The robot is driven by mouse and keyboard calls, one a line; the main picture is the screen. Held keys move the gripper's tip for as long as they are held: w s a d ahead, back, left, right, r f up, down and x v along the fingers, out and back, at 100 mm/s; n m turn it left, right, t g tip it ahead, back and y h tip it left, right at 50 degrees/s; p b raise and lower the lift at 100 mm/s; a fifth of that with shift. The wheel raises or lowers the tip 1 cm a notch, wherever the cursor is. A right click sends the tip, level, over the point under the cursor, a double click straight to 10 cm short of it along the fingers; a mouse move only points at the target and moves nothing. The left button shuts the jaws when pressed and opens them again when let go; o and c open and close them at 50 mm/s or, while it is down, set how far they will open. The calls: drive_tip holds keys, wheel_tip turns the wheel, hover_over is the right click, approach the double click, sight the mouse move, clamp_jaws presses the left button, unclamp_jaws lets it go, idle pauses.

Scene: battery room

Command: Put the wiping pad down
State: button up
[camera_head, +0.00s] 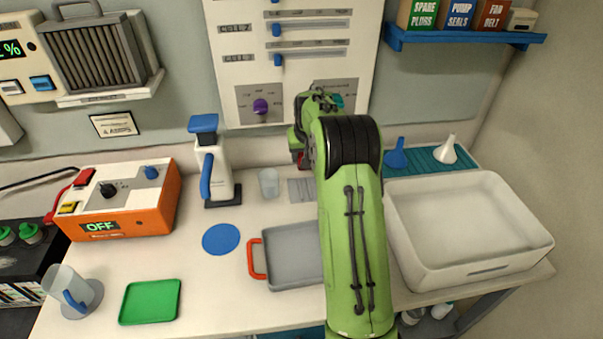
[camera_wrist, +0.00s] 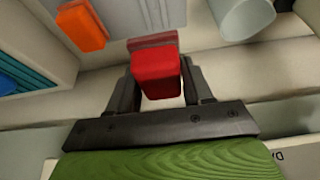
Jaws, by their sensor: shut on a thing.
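The wiping pad is a red block (camera_wrist: 157,78) with a duller red strip along its far edge in the wrist view. My gripper (camera_wrist: 160,88) is shut on it, with one dark finger on each side. In the head view my green arm reaches to the back of the bench. My gripper there is mostly hidden behind the arm, and only a small red bit shows at its left. A ribbed grey mat (camera_head: 301,190) lies on the bench close by, partly hidden by the arm. I cannot tell whether the pad touches the bench.
A clear cup (camera_head: 269,182) stands left of the grey mat. A grey tray (camera_head: 290,258) with a red handle and a blue disc (camera_head: 221,239) lie nearer. A white bin (camera_head: 470,275) stands right. An orange block (camera_wrist: 82,24) is near the pad in the wrist view.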

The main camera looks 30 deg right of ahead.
drive_tip(key=f, duration=0.3)
drive_tip(key=f+b, duration=0.1)
drive_tip(key=f, duration=0.5)
drive_tip(key=shift+s+a+f+b, duration=0.15)
drive_tip(key=shift+s+f+b, duration=0.1)
drive_tip(key=shift+b, duration=0.1)
drive_tip(key=shift+f, duration=0.3)
drive_tip(key=o, duration=1)
